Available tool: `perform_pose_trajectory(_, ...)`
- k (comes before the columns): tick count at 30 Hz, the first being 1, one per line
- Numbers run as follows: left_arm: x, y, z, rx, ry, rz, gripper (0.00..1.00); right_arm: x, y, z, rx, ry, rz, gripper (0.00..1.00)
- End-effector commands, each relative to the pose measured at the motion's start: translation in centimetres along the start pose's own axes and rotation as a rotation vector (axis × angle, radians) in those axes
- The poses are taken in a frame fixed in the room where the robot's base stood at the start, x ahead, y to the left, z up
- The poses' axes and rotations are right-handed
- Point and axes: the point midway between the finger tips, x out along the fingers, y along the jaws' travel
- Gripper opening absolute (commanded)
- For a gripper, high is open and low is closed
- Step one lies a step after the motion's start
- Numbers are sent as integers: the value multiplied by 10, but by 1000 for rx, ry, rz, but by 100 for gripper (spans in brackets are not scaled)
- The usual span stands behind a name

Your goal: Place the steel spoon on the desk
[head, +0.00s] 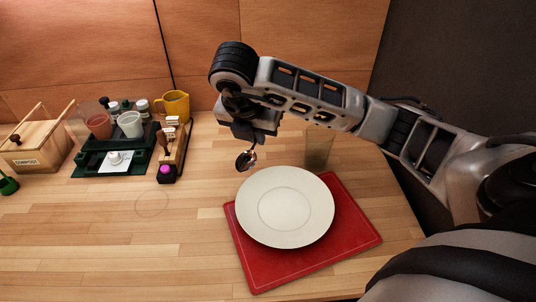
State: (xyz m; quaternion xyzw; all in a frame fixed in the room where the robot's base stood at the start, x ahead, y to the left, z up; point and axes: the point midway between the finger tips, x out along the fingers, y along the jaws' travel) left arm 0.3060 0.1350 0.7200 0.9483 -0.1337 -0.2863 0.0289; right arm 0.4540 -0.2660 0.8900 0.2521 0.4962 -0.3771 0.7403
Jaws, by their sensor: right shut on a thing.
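My right gripper (250,142) reaches in from the right and points down over the wooden desk (120,240). It is shut on the steel spoon (246,160), whose dark, shiny bowl shows below the jaws. The spoon is just behind and left of the white plate's far rim. I cannot tell whether the spoon touches the desk. The spoon's handle is mostly hidden by the gripper. My left gripper is not in view.
A white plate (285,207) lies on a red mat (258,272). A clear glass (318,150) stands behind the plate. A green tray (92,166) with cups, a yellow jug (175,104) and a wooden box (40,142) stand at the left back. The front left desk is clear.

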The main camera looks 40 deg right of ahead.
Motion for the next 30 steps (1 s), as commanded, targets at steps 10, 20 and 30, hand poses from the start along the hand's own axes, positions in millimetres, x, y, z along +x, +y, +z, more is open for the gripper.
perform_pose_trajectory(10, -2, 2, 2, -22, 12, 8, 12, 64, 1, 24, -2, 1, -1, 0)
perform_pose_trajectory(20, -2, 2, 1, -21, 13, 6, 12, 101, 1, 20, -5, 2, -1, 0)
perform_pose_trajectory(30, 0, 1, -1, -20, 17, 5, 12, 108, 2, 17, -4, 1, 2, 14)
